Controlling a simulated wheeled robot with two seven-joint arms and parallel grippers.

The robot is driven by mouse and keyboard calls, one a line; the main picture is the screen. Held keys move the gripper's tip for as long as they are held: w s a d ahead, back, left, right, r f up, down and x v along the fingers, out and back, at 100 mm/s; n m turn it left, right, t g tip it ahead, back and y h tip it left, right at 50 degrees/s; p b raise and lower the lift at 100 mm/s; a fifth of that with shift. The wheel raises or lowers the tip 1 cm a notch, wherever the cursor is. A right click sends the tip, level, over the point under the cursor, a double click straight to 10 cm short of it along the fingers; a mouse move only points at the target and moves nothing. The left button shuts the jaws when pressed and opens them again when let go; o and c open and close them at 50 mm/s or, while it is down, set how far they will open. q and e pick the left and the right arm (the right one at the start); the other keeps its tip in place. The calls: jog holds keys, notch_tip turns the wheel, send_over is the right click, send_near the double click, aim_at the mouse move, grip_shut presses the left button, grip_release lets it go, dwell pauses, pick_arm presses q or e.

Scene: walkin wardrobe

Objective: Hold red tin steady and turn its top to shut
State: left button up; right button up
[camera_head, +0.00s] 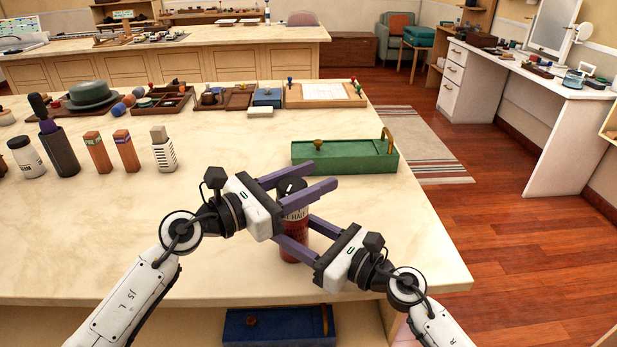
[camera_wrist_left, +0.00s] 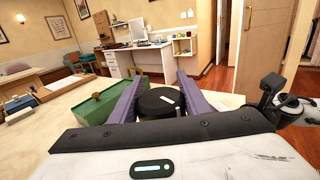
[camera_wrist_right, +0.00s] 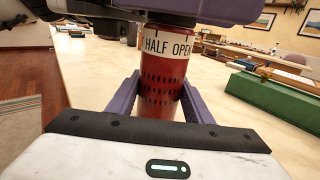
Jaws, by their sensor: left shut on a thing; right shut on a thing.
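The red tin (camera_head: 293,229) stands upright near the front edge of the pale counter. A cream band on it reads "HALF OPEN" in the right wrist view (camera_wrist_right: 165,75). Its black top (camera_head: 290,187) carries a small white mark, clear in the left wrist view (camera_wrist_left: 158,102). My left gripper (camera_head: 309,184) is shut on the top, with its purple fingers on either side. My right gripper (camera_head: 298,232) is shut on the red body lower down, below the left gripper. The left fingers hide part of the tin in the head view.
A green box (camera_head: 340,158) with a brass knob lies behind the tin. Several small bottles and blocks, including a white jar (camera_head: 27,157), stand at the left. Trays and a hat (camera_head: 92,95) are at the back. The counter around the tin is clear.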

pick_arm(q)
jog(key=shift+s+d+f+m+g+h, duration=0.1)
jog(key=shift+s+m+g+h, duration=0.2)
jog(key=shift+m+g, duration=0.45)
jog(key=shift+s+d+f+m+g+h, duration=0.1)
jog(key=shift+m+g+h, duration=0.35)
jog(key=shift+g, duration=0.6)
jog(key=shift+s+m+g+h, duration=0.2)
jog(key=shift+m+g+h, duration=0.15)
jog(key=shift+m+g, duration=0.4)
pick_arm(e)
jog(key=shift+a, duration=0.1)
pick_arm(q)
jog(key=shift+s+g, duration=0.1)
jog(key=shift+g, duration=0.25)
jog(key=o, duration=1.1)
jog(key=shift+r, duration=0.1)
jog(key=shift+c, duration=0.2)
jog(key=v, duration=1.2)
